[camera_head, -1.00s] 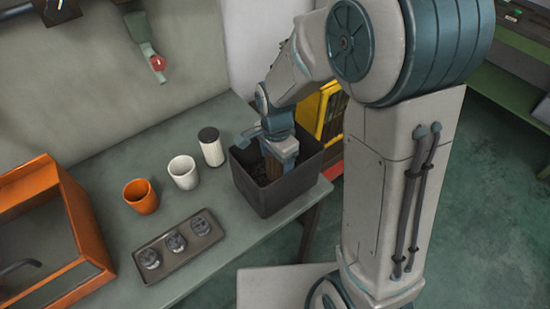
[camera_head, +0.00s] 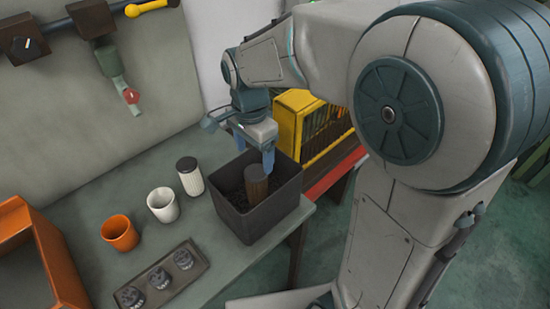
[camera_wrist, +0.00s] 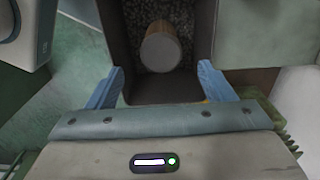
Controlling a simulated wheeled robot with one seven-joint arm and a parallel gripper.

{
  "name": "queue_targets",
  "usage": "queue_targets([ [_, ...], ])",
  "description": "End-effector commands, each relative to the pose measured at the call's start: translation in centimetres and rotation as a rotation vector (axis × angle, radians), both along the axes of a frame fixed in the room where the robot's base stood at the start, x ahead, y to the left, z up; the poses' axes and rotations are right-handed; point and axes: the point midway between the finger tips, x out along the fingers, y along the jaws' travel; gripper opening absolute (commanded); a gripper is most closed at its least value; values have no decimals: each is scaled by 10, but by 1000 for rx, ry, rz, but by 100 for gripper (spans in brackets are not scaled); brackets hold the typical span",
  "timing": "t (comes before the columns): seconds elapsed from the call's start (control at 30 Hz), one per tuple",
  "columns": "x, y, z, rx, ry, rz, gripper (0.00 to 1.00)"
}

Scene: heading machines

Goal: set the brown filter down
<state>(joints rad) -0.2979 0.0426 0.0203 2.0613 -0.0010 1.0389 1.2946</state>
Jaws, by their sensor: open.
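The brown filter (camera_head: 256,181) stands upright inside the dark bin (camera_head: 246,226), on a bed of dark grey bits. In the wrist view the filter (camera_wrist: 161,48) shows its pale round top and a strip of brown side, within the bin's walls. My gripper (camera_head: 254,150) is open and empty, above the bin's back part. In the wrist view its two blue fingers (camera_wrist: 161,88) are spread wide, and the filter lies beyond them, apart from both.
Left of the bin stand a white filter with a dark top (camera_head: 190,177), a white cup (camera_head: 163,205) and an orange cup (camera_head: 120,233). A tray (camera_head: 187,285) with several dark metal parts lies in front. A yellow rack (camera_head: 300,125) stands behind the bin.

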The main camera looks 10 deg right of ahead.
Motion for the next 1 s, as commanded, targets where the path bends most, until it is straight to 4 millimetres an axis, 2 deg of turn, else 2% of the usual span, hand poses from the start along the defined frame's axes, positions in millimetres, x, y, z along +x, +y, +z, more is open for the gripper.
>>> queue_targets([
  [0.13, -5, -9, 6, 4, -17, 45, 75],
  [0.27, -23, -34, 17, 8, -63, 188, 75],
  [0.4, -54, -66, 27, -7, -135, 415, 75],
  [0.6, -96, -100, 30, -69, -222, 731, 75],
  [0.8, -122, -116, 26, -127, -262, 927, 75],
  [1.0, -128, -117, 24, -143, -269, 979, 75],
])
